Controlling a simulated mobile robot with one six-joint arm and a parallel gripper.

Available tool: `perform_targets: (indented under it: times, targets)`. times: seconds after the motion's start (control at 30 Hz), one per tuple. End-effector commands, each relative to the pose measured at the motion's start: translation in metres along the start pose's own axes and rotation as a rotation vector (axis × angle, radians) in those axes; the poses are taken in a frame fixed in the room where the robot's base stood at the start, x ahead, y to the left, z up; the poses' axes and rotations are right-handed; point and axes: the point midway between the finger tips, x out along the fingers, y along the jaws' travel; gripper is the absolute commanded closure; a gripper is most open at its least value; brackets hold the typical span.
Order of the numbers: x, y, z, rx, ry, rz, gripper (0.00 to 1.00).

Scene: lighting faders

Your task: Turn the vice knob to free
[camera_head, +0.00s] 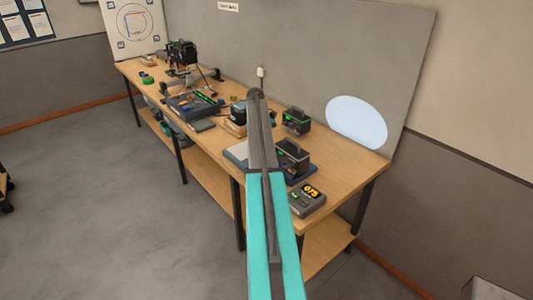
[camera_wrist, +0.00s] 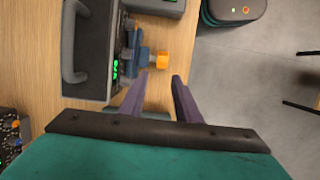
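In the wrist view, an orange knob (camera_wrist: 161,60) sticks out to the right from a small blue vice-like body (camera_wrist: 135,62). This body is beside a dark box and close to the wooden bench edge. My gripper (camera_wrist: 162,77) has its two purple-grey fingers apart, with nothing clearly between them. The fingertips are just below the knob in the picture; I cannot tell the gap in depth or whether they touch. In the head view my arm covers the middle of the bench, and I cannot make out the knob or the fingers.
A dark box with a handle and green lights (camera_wrist: 87,50) stands left of the vice. The wooden bench (camera_head: 345,168) also holds a device reading 075 (camera_head: 308,199) near the front right, and several other devices. Grey floor (camera_head: 95,180) is open in front.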

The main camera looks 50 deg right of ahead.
Motion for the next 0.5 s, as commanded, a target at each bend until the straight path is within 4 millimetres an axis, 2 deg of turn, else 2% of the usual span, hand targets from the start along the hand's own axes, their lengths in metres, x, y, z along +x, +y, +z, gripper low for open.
perform_targets:
  times: [0.33, 0.43, 0.5]
  targets:
    - [0.004, -0.013, -0.006, -0.012, -0.001, 0.002, 0.7]
    - [0.018, -0.027, -0.011, -0.018, -0.004, 0.002, 0.7]
    - [0.035, -0.043, -0.016, -0.027, -0.008, 0.001, 0.7]
